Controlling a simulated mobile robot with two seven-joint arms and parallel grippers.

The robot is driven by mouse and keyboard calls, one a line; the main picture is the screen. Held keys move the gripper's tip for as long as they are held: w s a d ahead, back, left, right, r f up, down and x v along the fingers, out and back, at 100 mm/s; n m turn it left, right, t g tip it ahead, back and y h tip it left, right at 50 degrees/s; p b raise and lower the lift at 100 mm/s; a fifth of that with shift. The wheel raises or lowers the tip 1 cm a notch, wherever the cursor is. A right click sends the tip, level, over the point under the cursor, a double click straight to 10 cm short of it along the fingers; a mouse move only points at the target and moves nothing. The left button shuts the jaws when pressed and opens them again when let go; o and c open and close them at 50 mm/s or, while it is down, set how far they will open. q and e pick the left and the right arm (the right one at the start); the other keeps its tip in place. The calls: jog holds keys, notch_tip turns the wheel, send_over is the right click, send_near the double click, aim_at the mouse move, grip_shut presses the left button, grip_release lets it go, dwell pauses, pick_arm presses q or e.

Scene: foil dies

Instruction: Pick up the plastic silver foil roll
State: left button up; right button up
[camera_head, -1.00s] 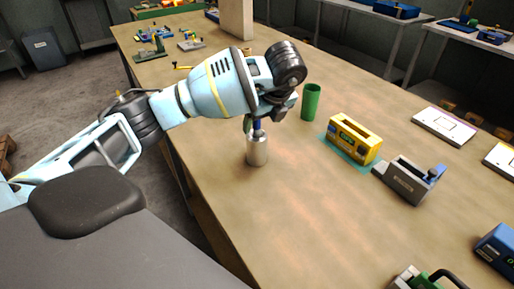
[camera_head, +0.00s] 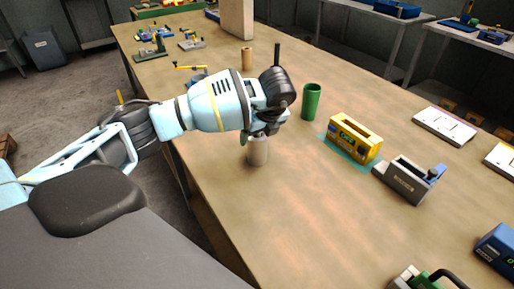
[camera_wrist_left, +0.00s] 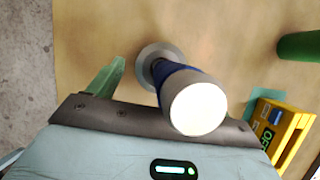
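A silver cylinder (camera_head: 257,152), which looks like the foil roll, stands upright on the wooden table under my left gripper. In the left wrist view its round grey part (camera_wrist_left: 148,56) shows with a blue stem (camera_wrist_left: 172,73) and a white round end (camera_wrist_left: 198,109) toward the camera. My left gripper (camera_head: 256,138) is right over the cylinder and hides its top in the head view. One green finger (camera_wrist_left: 107,80) is to the left of the blue stem, with a gap between them. My right gripper is not in view.
A green tube (camera_head: 312,102) stands right of my gripper. A brown roll (camera_head: 247,58) stands farther back. The table (camera_head: 290,225) is clear in front of the cylinder.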

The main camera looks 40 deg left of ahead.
pick_arm(q)
jog(key=c, duration=1.4)
jog(key=shift+c, duration=0.3)
jog(key=shift+r, duration=0.2)
jog(key=s+a+r+b, duration=0.1)
jog(key=s+a+r, duration=0.3)
jog(key=s+a, duration=0.6)
jog(key=shift+s+a+r, duration=0.2)
jog(key=shift+s+r, duration=0.15)
jog(key=shift+s, duration=0.75)
